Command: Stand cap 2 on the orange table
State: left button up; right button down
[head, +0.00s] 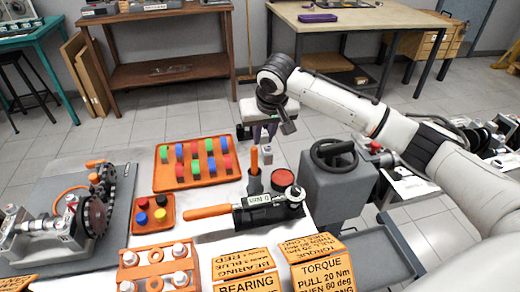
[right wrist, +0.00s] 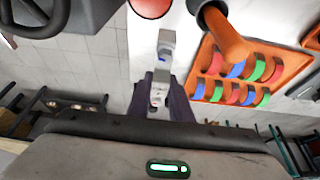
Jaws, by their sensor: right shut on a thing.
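My right gripper (head: 265,133) reaches in from the right with its purple fingers pointing down over the far edge of the white work surface. In the right wrist view the fingers (right wrist: 163,98) are shut on a small light-grey metal piece (right wrist: 158,92), which looks like a cap; I cannot read a number on it. Another small grey block (right wrist: 166,46) shows just beyond the fingertips, and a grey block (head: 267,153) shows below them in the head view. An orange plate (head: 140,274) with several pale round-topped parts is at the front left and may be the orange table. My left gripper is not in view.
An orange tray (head: 160,184) of coloured pieces lies left of the gripper. A grey box with a black handwheel (head: 338,190) is at right.

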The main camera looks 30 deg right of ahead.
aim_at(264, 145)
jog(key=shift+f, duration=2.35)
jog(key=c, duration=1.6)
grip_release()
jog(key=shift+f, duration=0.15)
jog(key=v, duration=1.1)
jog(key=shift+w, duration=0.1)
jog(key=shift+s+r, duration=0.3)
jog(key=shift+r, duration=0.35)
